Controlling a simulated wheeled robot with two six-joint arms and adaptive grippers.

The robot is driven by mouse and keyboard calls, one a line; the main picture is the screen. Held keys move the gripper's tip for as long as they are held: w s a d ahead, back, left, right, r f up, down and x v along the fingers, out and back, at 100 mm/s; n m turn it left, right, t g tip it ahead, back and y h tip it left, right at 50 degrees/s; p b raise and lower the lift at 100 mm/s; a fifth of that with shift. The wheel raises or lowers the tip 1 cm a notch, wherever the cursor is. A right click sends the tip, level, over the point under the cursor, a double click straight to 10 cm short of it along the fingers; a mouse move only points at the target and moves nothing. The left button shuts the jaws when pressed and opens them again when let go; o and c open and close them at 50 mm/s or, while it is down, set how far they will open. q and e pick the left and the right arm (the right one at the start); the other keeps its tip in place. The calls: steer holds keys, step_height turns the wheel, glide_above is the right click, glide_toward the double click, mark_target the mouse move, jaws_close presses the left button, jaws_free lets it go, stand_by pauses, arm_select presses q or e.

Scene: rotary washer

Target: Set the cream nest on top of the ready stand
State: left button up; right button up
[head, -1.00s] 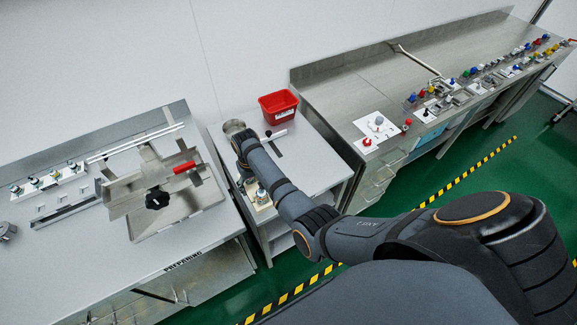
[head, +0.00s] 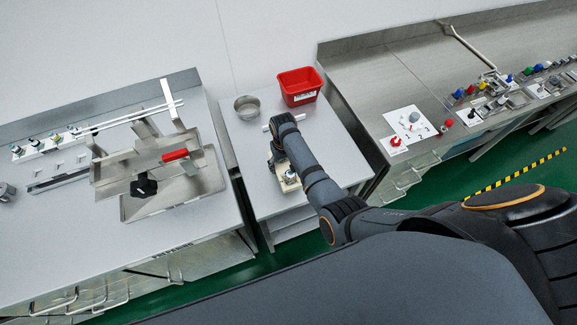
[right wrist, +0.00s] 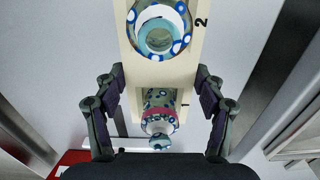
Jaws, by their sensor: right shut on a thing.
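The cream nest (right wrist: 137,72) is a long pale block with round holes, marked 1 and 2 in the right wrist view. It holds spotted, glassy blue-and-white pieces, one with a pink band. My right gripper (right wrist: 159,88) is shut on it, fingers on its two long sides. In the head view the nest (head: 289,184) shows partly beside my right forearm, over the front of the middle table (head: 240,150); my right gripper (head: 279,160) is mostly hidden by the arm. I cannot tell whether the nest touches the table. No label picks out the ready stand. My left gripper is out of view.
A metal bowl (head: 247,107) and a red bin (head: 299,87) stand at the back of the middle table. A metal fixture with a red handle (head: 175,155) stands on the left bench. The right bench (head: 370,90) carries several small coloured parts.

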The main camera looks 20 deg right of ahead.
mark_target(285, 164)
steer(key=shift+f+b, duration=0.3)
steer(key=shift+b, duration=0.1)
steer(key=f+b, duration=0.3)
steer(key=shift+w+d+f, duration=0.15)
steer(key=shift+w+d, duration=0.05)
steer(key=shift+d, duration=0.1)
steer(key=shift+w+d+f, duration=0.1)
steer(key=shift+w, duration=0.05)
steer(key=shift+c, duration=1.3)
steer(key=o, duration=1.5)
steer(key=shift+f, duration=0.1)
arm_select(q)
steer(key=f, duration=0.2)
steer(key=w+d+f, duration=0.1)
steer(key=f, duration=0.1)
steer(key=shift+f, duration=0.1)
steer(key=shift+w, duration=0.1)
